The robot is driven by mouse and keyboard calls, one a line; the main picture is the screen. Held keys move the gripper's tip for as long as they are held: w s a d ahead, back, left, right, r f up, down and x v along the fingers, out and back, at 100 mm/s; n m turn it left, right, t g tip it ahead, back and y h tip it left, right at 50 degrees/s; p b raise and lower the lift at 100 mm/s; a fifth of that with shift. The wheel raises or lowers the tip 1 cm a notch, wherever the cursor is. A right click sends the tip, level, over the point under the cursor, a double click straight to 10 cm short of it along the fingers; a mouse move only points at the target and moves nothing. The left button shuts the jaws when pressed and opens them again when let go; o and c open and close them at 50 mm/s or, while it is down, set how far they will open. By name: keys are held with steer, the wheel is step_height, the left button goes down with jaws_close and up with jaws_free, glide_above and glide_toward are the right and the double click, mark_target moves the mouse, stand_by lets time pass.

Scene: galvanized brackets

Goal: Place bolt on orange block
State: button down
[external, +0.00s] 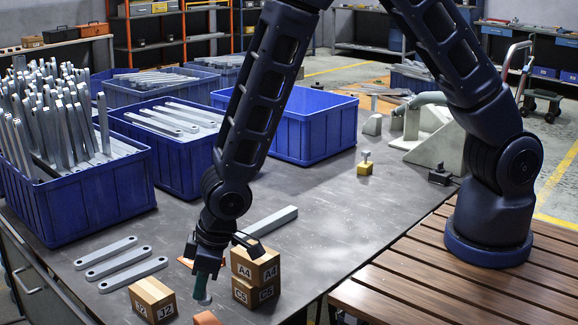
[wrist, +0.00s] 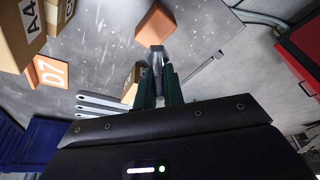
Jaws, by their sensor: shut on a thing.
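A grey metal bolt (wrist: 157,57) is between my fingertips in the wrist view, its end sticking out past them. In the external view my gripper (external: 204,285) points down over the near part of the table, and the bolt's lower end (external: 205,300) shows just beneath the fingers. My gripper (wrist: 158,82) is shut on the bolt. A plain orange block (wrist: 156,24) lies just beyond the bolt in the wrist view; it is partly cut off at the bottom edge of the external view (external: 207,318). Whether the bolt touches the table is unclear.
Stacked wooden A4 and C5 boxes (external: 255,279) stand close right of my gripper, a J2 box (external: 152,299) left. An orange D7 block (wrist: 50,72) is nearby. Flat metal bars (external: 133,274) lie left. Blue crates (external: 90,200) stand behind. A yellow block (external: 364,169) sits farther back.

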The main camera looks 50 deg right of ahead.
mark_target(204, 297)
steer(key=shift+f, duration=2.1)
steer(key=shift+f, duration=0.15)
steer(key=c, duration=1.5)
jaws_free()
steer(key=v, duration=1.2)
